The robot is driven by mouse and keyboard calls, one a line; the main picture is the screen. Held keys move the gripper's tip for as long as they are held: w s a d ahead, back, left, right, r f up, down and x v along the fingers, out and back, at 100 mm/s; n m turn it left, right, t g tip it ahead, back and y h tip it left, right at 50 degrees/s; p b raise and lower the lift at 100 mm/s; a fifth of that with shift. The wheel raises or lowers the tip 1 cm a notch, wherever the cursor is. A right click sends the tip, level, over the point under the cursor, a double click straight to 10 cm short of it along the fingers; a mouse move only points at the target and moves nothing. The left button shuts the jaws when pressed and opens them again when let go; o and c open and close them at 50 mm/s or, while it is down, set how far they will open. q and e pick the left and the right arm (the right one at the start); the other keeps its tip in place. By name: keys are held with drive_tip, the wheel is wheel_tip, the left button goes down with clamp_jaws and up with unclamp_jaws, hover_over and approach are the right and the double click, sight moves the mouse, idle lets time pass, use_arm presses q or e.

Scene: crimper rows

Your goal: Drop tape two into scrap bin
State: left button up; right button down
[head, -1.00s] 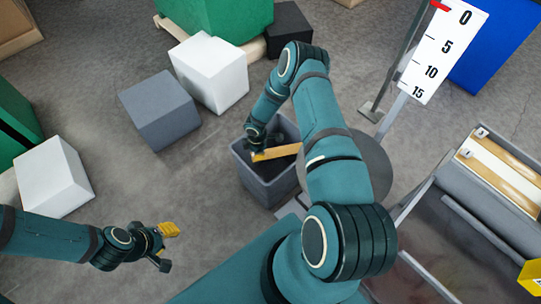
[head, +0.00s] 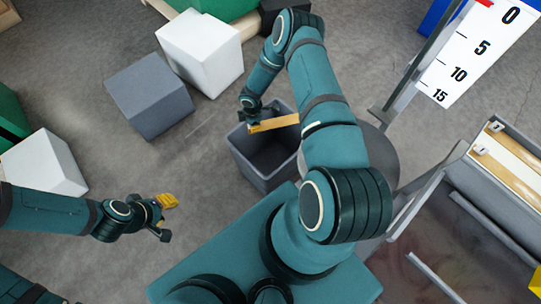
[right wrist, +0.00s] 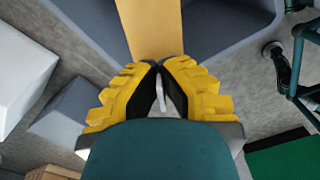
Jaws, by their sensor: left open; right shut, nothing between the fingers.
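A flat yellow-orange strip (head: 274,123), perhaps tape two, lies across the opening of a grey bin (head: 262,180), seemingly the scrap bin. No label shows on the strip. My right gripper (head: 249,121) is over the bin's far left side, at the strip's left end. In the right wrist view its yellow-and-black fingers (right wrist: 160,68) are shut, and the strip (right wrist: 152,28) runs away from their tips. The strip's contact with the tips is unclear. My left gripper (head: 167,218) is open and empty, left of the bin, over bare floor.
A grey cube (head: 150,97), a white cube (head: 200,50) and another white block (head: 45,163) stand left of the bin. A numbered scale board (head: 470,62) stands at the upper right. A rack (head: 515,160) holding strips is at the right.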

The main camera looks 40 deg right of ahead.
wheel_tip(320, 180, down, 4)
drive_tip(key=shift+b, duration=1)
drive_tip(key=c, duration=1.1)
unclamp_jaws()
drive_tip(key=shift+o, duration=0.2)
wheel_tip(320, 180, up, 12)
drive_tip(key=shift+r, duration=0.1)
